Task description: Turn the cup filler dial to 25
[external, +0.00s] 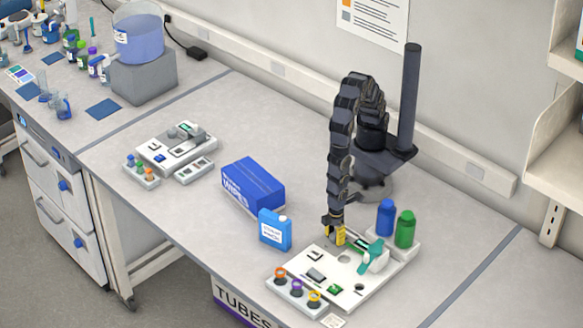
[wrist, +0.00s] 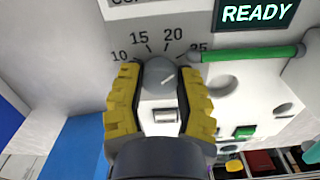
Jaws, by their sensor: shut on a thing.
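The grey cup filler dial (wrist: 159,72) sits on a pale panel in the wrist view, below printed numbers 10, 15, 20 and 25. A light line on the knob slants to the upper right, roughly toward the 20 to 25 side; its exact reading is hard to tell. My gripper (wrist: 157,88) has its yellow fingers on either side of the knob, shut on it. In the external view my gripper (external: 339,236) is low at the back of the white filler station (external: 335,285); the dial is not clear there.
A READY screen (wrist: 255,13) and a green tube (wrist: 250,53) are right of the dial. Blue (external: 386,217) and green (external: 405,229) bottles stand right of my gripper. A blue jug (external: 274,229) and a wipes box (external: 253,185) stand left.

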